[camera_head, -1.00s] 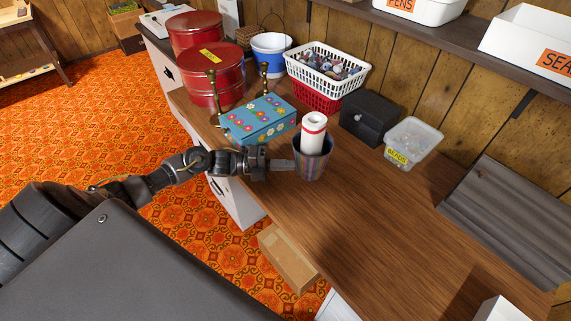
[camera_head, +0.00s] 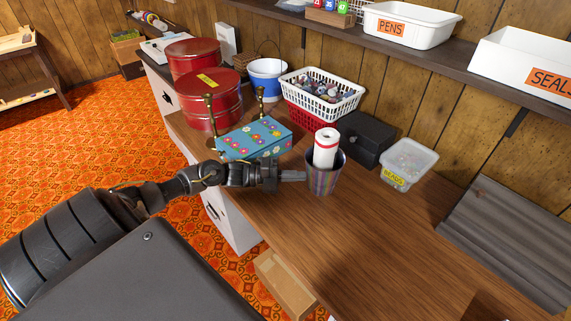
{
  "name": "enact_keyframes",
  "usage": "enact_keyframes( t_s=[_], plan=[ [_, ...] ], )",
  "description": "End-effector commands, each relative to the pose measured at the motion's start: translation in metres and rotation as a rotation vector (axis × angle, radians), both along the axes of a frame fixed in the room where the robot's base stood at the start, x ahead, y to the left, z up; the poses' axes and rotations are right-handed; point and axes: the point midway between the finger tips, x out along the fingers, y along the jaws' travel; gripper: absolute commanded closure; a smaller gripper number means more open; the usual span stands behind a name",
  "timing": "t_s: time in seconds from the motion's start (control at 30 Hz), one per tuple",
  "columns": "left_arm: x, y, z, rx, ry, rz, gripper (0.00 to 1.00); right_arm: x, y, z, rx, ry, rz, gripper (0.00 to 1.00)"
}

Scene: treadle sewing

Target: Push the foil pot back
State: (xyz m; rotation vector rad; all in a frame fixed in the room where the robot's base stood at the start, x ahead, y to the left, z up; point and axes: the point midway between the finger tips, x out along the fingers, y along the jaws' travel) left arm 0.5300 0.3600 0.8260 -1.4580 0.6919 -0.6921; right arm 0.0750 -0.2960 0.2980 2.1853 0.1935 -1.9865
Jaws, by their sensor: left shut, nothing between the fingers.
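My left gripper (camera_head: 297,175) is shut and empty, low over the desk. Its fingertips point right at the pot's left side and look to be touching it or very close. My right gripper is not in view.
Behind the pot are a black box (camera_head: 367,138) and a clear beads tub (camera_head: 409,163). A flowered blue box (camera_head: 253,138) lies left, with red tins (camera_head: 210,100) beyond. A white basket (camera_head: 320,95) is at the back. The desk front is clear.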

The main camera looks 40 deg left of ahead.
Motion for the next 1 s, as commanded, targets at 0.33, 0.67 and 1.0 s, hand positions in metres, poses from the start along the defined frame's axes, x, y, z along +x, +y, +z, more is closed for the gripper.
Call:
enact_keyframes(
  t_s=[0.33,0.67,1.0],
  plan=[
    [0.0,0.0,0.027,0.002,-0.004,-0.003,1.0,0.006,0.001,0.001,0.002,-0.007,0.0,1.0],
    [-0.043,-0.029,0.089,0.002,-0.001,-0.006,1.0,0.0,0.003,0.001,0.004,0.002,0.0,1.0],
    [-0.099,-0.067,0.119,-0.001,0.001,-0.004,1.0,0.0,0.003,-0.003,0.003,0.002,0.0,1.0]
  ],
)
